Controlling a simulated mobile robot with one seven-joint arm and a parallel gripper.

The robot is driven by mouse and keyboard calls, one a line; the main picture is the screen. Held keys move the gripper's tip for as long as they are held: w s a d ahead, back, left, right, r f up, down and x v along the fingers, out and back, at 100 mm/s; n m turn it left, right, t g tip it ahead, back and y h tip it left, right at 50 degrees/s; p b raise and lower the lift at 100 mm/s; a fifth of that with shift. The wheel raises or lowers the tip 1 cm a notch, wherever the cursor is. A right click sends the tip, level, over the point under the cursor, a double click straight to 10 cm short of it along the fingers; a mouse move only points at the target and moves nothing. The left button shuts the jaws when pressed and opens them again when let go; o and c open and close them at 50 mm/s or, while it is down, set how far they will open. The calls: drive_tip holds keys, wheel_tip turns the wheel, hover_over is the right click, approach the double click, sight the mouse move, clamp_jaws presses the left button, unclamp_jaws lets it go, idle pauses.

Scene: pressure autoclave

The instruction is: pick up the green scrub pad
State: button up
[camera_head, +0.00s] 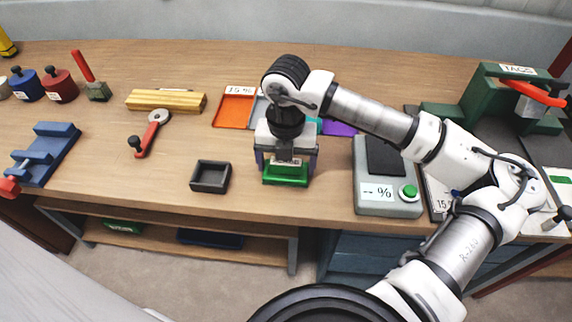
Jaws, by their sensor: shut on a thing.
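My gripper (287,172) points down over the front middle of the bench, with its fingers to either side of a green thing. This is the green scrub pad (286,180), and my gripper is shut on it. The pad's upper part is hidden by my gripper and a small pale label. I cannot tell whether the pad touches the bench top.
A small dark open tray (211,176) stands just left of my gripper. A scale with a green button (388,184) stands to the right. Orange (235,108) and purple (340,128) flat trays lie behind. A red-handled tool (151,134) and yellow bars (166,100) lie left.

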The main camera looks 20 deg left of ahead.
wheel_tip(320, 180, up, 20)
drive_tip(key=b, duration=0.2)
drive_tip(key=shift+b, duration=0.4)
drive_tip(key=shift+o, duration=1.4)
drive_tip(key=shift+c, duration=0.9)
drive_tip(key=shift+a, duration=0.1)
